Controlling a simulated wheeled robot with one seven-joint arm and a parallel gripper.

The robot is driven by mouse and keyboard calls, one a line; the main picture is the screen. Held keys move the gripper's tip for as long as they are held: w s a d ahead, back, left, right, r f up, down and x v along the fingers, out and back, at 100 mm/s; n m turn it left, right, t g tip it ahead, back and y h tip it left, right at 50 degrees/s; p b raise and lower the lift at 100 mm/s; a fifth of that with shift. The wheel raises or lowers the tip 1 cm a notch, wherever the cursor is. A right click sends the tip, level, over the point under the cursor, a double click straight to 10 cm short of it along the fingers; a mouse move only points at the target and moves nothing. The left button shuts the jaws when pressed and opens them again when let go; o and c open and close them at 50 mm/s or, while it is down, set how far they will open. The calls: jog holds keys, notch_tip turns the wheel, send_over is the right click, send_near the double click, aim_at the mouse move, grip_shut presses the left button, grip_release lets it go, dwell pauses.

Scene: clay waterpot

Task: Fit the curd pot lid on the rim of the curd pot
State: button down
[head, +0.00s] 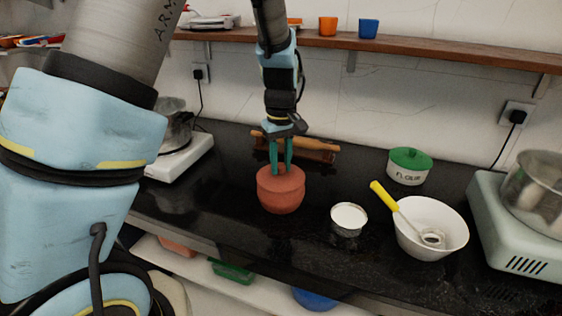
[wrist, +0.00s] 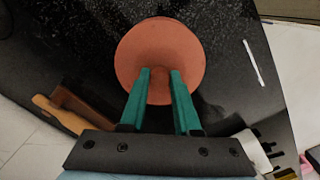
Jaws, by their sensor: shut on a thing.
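The curd pot (head: 281,196) is a round terracotta pot standing upright on the black counter. The curd pot lid (head: 266,174), of the same clay colour, is at the top of the pot, level with its rim. I cannot tell whether it touches the rim all round. My gripper (head: 281,171) points down from above, its green fingers shut on the middle of the lid. In the wrist view the lid (wrist: 160,38) is a round disc between and beyond the fingertips (wrist: 160,73), and it hides the pot below.
A rolling pin on a wooden board (head: 315,150) lies behind the pot. To the right stand a small white-topped cup (head: 348,230), a white bowl (head: 450,222) with a yellow-handled ladle, and a green-lidded flour pot (head: 407,175). Stoves stand at left (head: 185,158) and right (head: 510,240).

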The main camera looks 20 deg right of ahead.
jog(key=c, duration=0.5)
grip_release()
jog(key=shift+c, duration=0.2)
jog(key=shift+o, duration=0.2)
jog(key=o, duration=0.5)
jog(key=shift+r, duration=0.1)
jog(key=shift+r+p, duration=2.95)
jog(key=shift+r, duration=0.2)
